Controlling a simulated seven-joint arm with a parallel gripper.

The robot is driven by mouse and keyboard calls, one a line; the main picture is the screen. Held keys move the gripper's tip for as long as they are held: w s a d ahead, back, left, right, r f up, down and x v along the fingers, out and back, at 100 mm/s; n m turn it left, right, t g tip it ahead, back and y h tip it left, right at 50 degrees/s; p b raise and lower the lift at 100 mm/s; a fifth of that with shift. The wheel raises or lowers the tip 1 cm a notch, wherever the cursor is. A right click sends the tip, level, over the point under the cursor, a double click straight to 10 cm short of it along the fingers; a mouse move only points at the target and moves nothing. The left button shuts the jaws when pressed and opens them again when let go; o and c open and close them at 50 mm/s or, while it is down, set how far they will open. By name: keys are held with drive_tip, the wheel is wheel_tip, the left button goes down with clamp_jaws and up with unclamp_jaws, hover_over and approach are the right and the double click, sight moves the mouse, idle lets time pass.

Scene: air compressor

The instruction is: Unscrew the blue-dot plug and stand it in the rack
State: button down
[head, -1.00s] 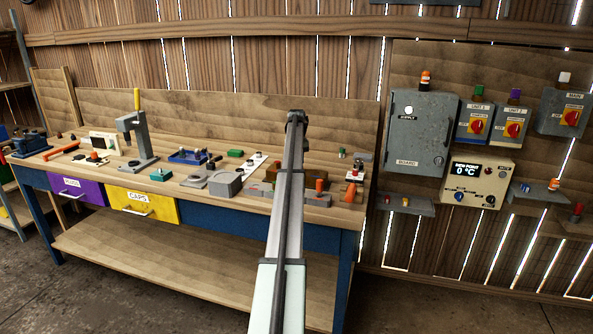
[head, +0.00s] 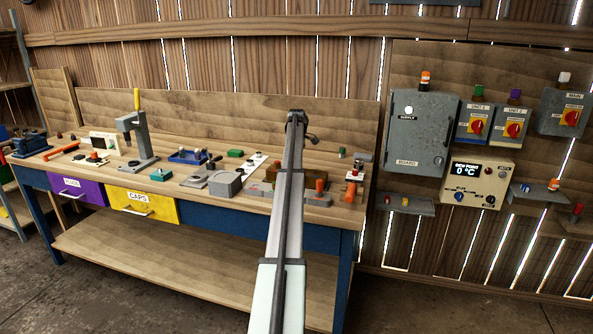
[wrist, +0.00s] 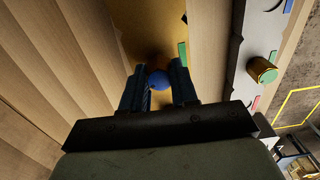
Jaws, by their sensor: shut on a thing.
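In the wrist view, my gripper (wrist: 158,88) is shut on a plug with a round blue end (wrist: 160,79), which sits between the two fingers. A small orange-red part shows just beyond it, against an ochre surface (wrist: 145,25). A grey strip (wrist: 245,75) with blue, green and pink marks runs to the right of the fingers. A gold plug with a green end (wrist: 262,70) stands on it. Whether the held plug still touches the ochre part cannot be told. In the head view my own arm hides the gripper and the plug.
The workbench (head: 230,205) holds a press (head: 138,140), a grey block (head: 225,184) and an orange-topped part (head: 320,186). A switch board (head: 422,130) and a dew point box (head: 475,182) hang at the right. A small wall shelf (head: 405,206) carries small coloured parts.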

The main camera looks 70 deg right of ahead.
drive_tip(key=n, duration=0.2)
drive_tip(key=shift+a+f+n, duration=0.1)
drive_tip(key=shift+f+n, duration=0.05)
drive_tip(key=shift+n, duration=0.25)
drive_tip(key=shift+r, duration=2.45)
drive_tip(key=shift+s+r, duration=0.1)
drive_tip(key=shift+r, duration=0.05)
drive_tip(key=shift+s+a+r, duration=0.15)
drive_tip(key=shift+a, duration=0.15)
drive_tip(key=s+a, duration=0.4)
drive_tip(key=a, duration=0.9)
drive_tip(key=shift+a+f, duration=0.1)
drive_tip(key=shift+f, duration=3.6)
